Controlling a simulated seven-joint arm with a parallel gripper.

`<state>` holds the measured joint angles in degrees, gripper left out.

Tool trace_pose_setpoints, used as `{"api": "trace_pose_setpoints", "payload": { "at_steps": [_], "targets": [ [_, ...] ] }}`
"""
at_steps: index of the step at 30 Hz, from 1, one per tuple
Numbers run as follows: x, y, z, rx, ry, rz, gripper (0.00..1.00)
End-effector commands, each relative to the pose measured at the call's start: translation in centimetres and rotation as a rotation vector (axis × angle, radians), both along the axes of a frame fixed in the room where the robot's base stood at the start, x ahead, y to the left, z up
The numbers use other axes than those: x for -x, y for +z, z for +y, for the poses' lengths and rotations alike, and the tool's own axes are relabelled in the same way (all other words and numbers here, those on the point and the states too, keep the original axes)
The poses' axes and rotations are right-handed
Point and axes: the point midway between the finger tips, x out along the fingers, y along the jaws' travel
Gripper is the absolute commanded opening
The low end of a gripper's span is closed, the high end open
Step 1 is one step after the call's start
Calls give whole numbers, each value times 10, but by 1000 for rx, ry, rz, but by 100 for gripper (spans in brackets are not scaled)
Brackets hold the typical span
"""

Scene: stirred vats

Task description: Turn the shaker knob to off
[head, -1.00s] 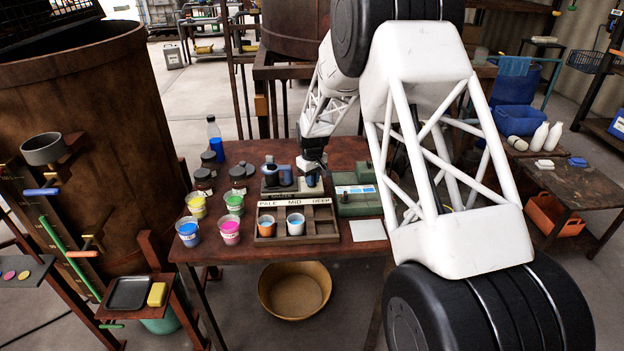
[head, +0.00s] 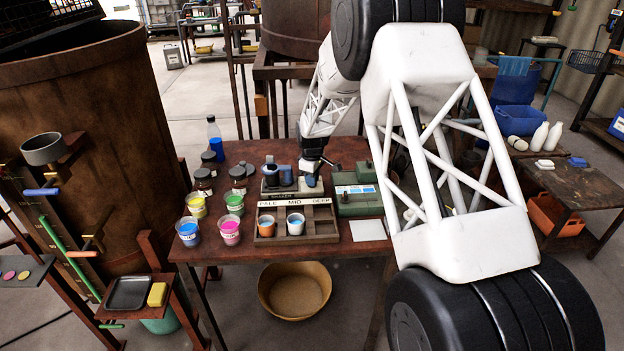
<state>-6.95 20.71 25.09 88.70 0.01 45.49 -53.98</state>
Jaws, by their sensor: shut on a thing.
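My gripper (head: 313,174) points down over the shaker's right end, at the back of the sample rack. It is shut on what appears to be the shaker knob, which the jaws mostly hide. A small pale piece shows just below the jaws. The knob's pointer and any off mark are too small to read.
The rack (head: 266,229) marked PALE, MID, DEEP holds two cups in front of the shaker. A green instrument (head: 357,200) stands close on the right. Colour cups (head: 229,232), dark jars (head: 204,181) and a blue bottle (head: 215,140) stand left.

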Motion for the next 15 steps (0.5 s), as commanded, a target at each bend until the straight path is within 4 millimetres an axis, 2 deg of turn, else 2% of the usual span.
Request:
{"api": "trace_pose_setpoints", "payload": {
  "at_steps": [4,5,9,10,15],
  "targets": [
    [1,-1,-1,1,0,3,0],
    [1,-1,-1,1,0,3,14],
    [1,-1,-1,0,-1,1,36],
    [1,-1,-1,0,-1,1,38],
    [0,-1,0,0,-1,1,38]
  ]
}}
